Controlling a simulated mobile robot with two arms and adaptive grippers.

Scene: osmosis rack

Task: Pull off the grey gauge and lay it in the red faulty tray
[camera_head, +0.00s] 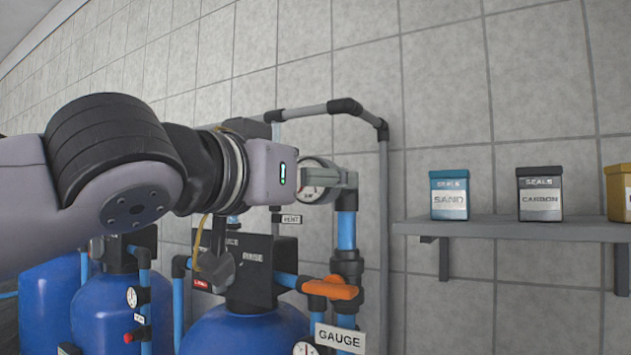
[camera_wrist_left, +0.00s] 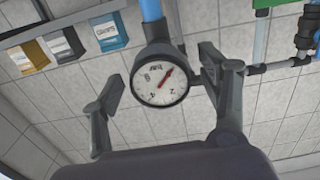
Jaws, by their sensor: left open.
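The grey gauge (camera_head: 318,192) has a round white dial and sits at the top of a blue vertical pipe (camera_head: 346,232). In the left wrist view the gauge (camera_wrist_left: 161,84) faces the camera, its red needle pointing up and to the right. My left gripper (camera_head: 335,181) is open at the gauge and partly covers it in the head view. In the wrist view its two fingers (camera_wrist_left: 161,80) stand on either side of the dial, with a visible gap on the left and a smaller one on the right. The red faulty tray is not in view. My right gripper is not in view.
An orange-handled valve (camera_head: 331,288) and a GAUGE label (camera_head: 340,338) are below the gauge. Blue tanks (camera_head: 245,330) stand below my arm. A grey pipe (camera_head: 384,230) runs down behind. A wall shelf (camera_head: 520,229) at right holds blue, dark and yellow boxes.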

